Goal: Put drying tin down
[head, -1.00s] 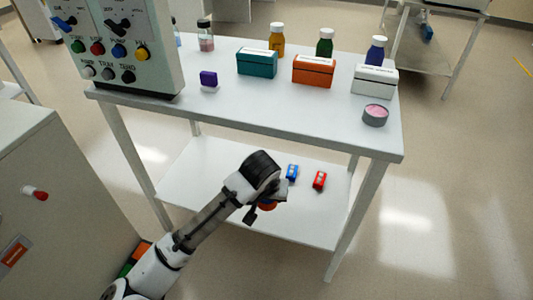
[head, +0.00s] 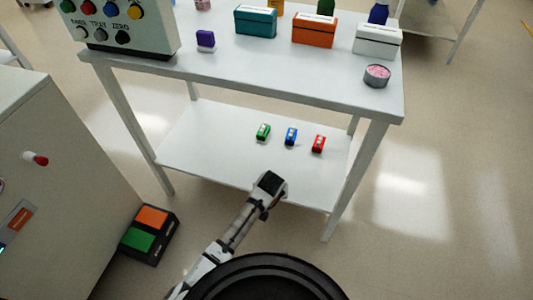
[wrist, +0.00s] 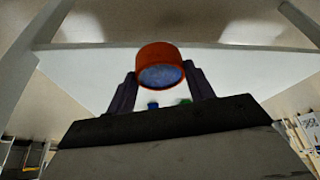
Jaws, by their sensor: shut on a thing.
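The drying tin appears to be the round orange-red tin (wrist: 160,58) with blue contents in the wrist view. My gripper (wrist: 160,74) is shut on it, one dark finger on each side. In the head view my gripper (head: 269,186) is at the front edge of the table's white lower shelf (head: 215,155), and the tin is hidden behind my wrist. I cannot tell whether the tin touches the shelf. Another tin, grey with pink contents (head: 377,76), stands on the tabletop at the right.
Green (head: 263,132), blue (head: 291,136) and red (head: 318,144) small blocks lie on the lower shelf. The shelf's left part is clear. Teal (head: 256,22), orange (head: 315,30) and white (head: 377,40) boxes stand on the tabletop. A table leg (head: 355,180) rises at the right.

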